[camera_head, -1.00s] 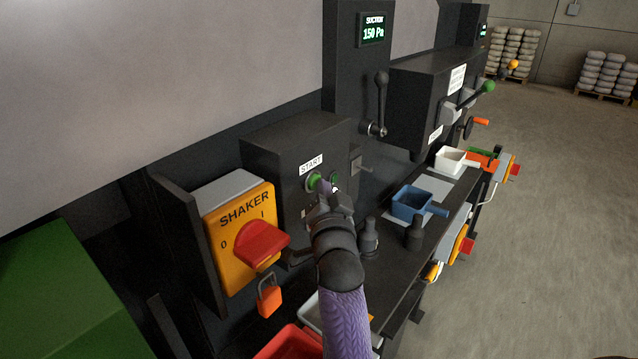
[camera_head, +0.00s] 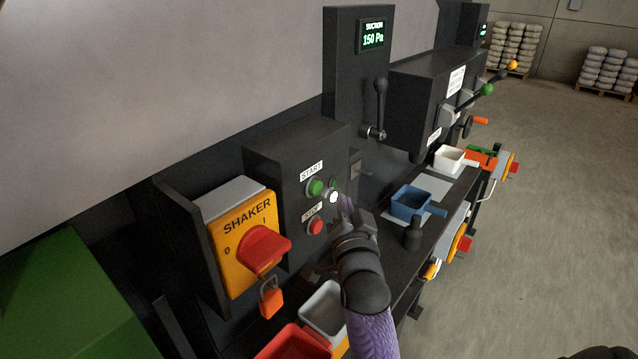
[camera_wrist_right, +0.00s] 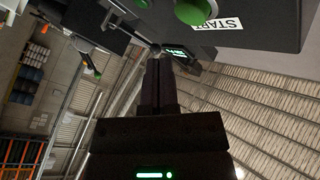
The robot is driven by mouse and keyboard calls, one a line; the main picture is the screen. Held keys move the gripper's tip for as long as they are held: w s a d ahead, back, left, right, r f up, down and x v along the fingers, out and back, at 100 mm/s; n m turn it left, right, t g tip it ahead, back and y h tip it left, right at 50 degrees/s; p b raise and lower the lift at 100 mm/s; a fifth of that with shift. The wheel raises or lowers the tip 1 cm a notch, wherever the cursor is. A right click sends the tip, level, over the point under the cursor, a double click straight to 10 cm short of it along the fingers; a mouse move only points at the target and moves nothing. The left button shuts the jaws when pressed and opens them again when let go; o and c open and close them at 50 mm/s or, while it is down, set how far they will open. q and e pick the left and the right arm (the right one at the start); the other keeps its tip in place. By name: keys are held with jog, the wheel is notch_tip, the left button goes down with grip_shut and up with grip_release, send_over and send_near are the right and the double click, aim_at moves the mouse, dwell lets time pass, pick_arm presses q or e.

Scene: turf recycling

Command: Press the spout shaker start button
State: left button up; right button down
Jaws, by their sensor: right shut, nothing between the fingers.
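The green start button (camera_head: 315,187) is on the dark control box under a START label (camera_head: 311,171). Below it is the red stop button (camera_head: 315,226), with its label partly covered. My right gripper (camera_head: 346,206) is shut and empty, to the right of and below the green button and apart from it. In the right wrist view, the closed fingers (camera_wrist_right: 158,78) point past the green button (camera_wrist_right: 196,10), which is at the top edge beside the START label (camera_wrist_right: 217,23).
A white round light (camera_head: 333,197) and a small green one (camera_head: 334,183) are beside the start button. A yellow SHAKER switch (camera_head: 233,243) with a red handle juts out at left, with an orange padlock (camera_head: 271,298) below. Blue (camera_head: 410,204) and white (camera_head: 450,160) trays are to the right.

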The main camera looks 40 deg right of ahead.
jog(key=shift+s+d+p, duration=0.15)
jog(key=shift+s+p, duration=0.05)
jog(key=shift+s, duration=0.35)
jog(key=shift+s+d+p, duration=0.15)
jog(key=shift+s, duration=0.4)
